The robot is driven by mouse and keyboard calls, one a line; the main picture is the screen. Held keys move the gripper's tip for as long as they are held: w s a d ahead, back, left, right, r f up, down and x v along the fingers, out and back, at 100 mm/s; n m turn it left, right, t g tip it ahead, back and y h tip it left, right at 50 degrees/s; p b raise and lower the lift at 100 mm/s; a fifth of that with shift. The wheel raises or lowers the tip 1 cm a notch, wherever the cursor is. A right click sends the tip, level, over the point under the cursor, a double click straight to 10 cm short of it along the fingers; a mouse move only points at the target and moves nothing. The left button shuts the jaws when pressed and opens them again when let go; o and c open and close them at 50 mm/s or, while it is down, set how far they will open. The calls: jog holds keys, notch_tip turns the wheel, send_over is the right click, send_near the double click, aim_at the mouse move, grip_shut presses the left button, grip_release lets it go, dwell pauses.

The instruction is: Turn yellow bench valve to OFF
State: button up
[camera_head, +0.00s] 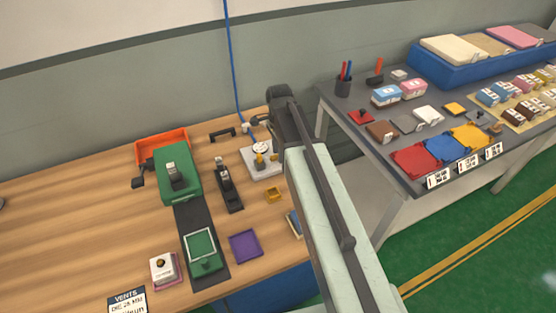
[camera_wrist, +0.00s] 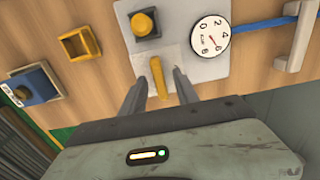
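The yellow valve lever (camera_wrist: 158,78) stands on a light grey plate (camera_wrist: 205,70) in the wrist view. My gripper (camera_wrist: 162,74) is open, with one finger on each side of the lever. I cannot tell whether either finger touches it. A yellow knob (camera_wrist: 145,25) on a dark square base and a round white gauge (camera_wrist: 210,39) with a red needle are on the same plate. In the head view the plate (camera_head: 256,170) with its yellow parts (camera_head: 261,159) sits at the bench's right side, beside my arm. My gripper's fingers are not clear there.
A blue hose (camera_wrist: 262,24) leaves the gauge toward a grey bracket (camera_wrist: 297,40). A yellow square holder (camera_wrist: 80,45) and a blue block (camera_wrist: 35,85) lie left of the plate. In the head view, a black-and-grey tool (camera_head: 229,188) and a green machine (camera_head: 178,175) stand left.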

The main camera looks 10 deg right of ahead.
jog(key=shift+f, duration=0.1)
grip_shut()
jog(key=shift+n, duration=0.3)
jog(key=n, duration=0.3)
jog(key=shift+n, duration=0.3)
jog(key=n, duration=0.4)
jog(key=shift+n, duration=0.3)
jog(key=n, duration=0.4)
jog(key=shift+n, duration=2.5)
jog(key=shift+d, duration=0.1)
